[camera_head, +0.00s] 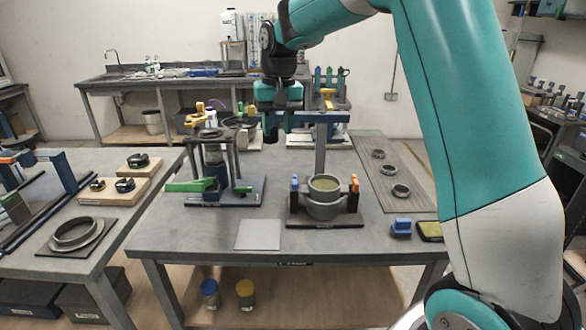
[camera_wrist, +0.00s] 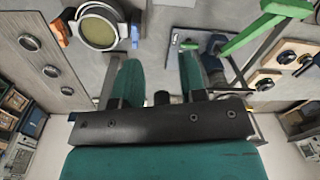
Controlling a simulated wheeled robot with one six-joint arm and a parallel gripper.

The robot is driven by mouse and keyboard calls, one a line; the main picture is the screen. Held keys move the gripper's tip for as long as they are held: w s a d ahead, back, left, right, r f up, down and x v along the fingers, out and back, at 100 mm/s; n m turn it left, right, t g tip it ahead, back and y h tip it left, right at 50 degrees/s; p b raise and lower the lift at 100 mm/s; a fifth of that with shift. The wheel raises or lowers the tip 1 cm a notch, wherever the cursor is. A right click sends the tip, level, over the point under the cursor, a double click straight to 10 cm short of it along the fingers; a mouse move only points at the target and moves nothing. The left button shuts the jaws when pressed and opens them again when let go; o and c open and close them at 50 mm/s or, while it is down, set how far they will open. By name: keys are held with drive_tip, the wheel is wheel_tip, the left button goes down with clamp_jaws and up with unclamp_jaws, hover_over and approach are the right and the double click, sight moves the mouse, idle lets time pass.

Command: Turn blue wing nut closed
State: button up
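A pot (camera_head: 324,208) with a sieve-like ring stands on a dark base on the middle table, between two posts. My gripper (camera_head: 272,132) hangs above and behind the pot. Its two fingers (camera_wrist: 158,72) are apart with nothing between them.
A stand with a green lever (camera_head: 188,186) is left of the pot. A tall post with a crossbar (camera_head: 320,118) rises behind the pot. A grey plate (camera_head: 258,235) lies at the front. A blue block (camera_head: 401,228) sits at right. A board with rings (camera_head: 388,180) is beyond.

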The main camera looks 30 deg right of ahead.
sight(295, 180)
drive_tip(key=w+d+f+m, duration=0.1)
drive_tip(key=w+d+m, duration=0.2)
drive_tip(key=w+d, duration=0.35)
drive_tip(key=f+p, duration=0.1)
drive_tip(key=f, duration=0.4)
drive_tip(key=s+d+f+p, duration=0.1)
drive_tip(key=f, duration=0.5)
drive_tip(key=f+p, duration=0.1)
drive_tip(key=f, duration=0.5)
drive_tip(key=shift+s+d+f+p, duration=0.2)
drive_tip(key=shift+s+d+p, duration=0.1)
drive_tip(key=shift+s+p, duration=0.05)
clamp_jaws()
